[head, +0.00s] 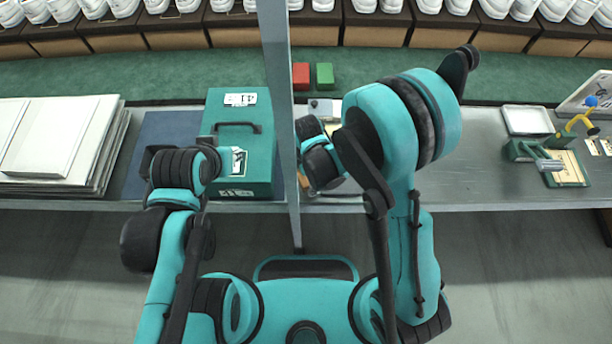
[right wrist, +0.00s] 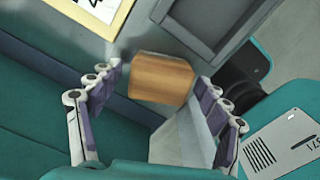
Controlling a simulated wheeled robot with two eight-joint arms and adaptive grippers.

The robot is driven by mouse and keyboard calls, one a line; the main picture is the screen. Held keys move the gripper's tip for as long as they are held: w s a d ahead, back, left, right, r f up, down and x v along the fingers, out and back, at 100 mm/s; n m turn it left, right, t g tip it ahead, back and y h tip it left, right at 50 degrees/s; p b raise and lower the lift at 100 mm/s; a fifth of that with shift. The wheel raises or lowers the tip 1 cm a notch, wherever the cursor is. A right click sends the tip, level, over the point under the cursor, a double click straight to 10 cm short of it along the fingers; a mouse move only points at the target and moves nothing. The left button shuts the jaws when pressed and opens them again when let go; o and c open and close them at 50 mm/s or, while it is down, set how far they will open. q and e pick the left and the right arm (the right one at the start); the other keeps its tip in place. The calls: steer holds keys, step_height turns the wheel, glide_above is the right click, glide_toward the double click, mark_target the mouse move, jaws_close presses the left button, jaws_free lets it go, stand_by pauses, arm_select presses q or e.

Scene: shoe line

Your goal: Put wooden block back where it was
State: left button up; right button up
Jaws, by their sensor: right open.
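The wooden block (right wrist: 160,78) shows in the right wrist view as a light brown piece with a visible grain. It lies ahead of my right gripper (right wrist: 161,80), between the lines of its two spread fingers. The fingers are open, and I cannot see either one pressing on the block. In the head view my right arm and the grey post cover most of the area around the right gripper, so the block does not show clearly there. My left arm is bent at the left, and its fingers do not show.
A green toolbox (head: 240,122) stands left of the grey post (head: 279,110). A red block (head: 301,76) and a green block (head: 325,76) lie behind the bench. White boards (head: 60,140) are stacked at the left. A white tray (head: 527,120) is at the right.

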step_height(320, 180, up, 12)
steer(key=p, duration=0.4)
steer(key=s+d+r+m+t, duration=0.2)
steer(key=d+r+m+t, duration=0.1)
steer(key=d+r+m, duration=0.5)
steer(key=s+d+r+m+t, duration=0.3)
steer(key=d+r+m, duration=0.5)
steer(key=m, duration=0.6)
steer(key=shift+d+t, duration=0.6)
steer(key=shift+d, duration=0.3)
steer(key=shift+s+f, duration=0.1)
steer(key=shift+f, duration=0.05)
step_height(320, 180, down, 3)
steer(key=b, duration=0.2)
steer(key=shift+b, duration=0.35)
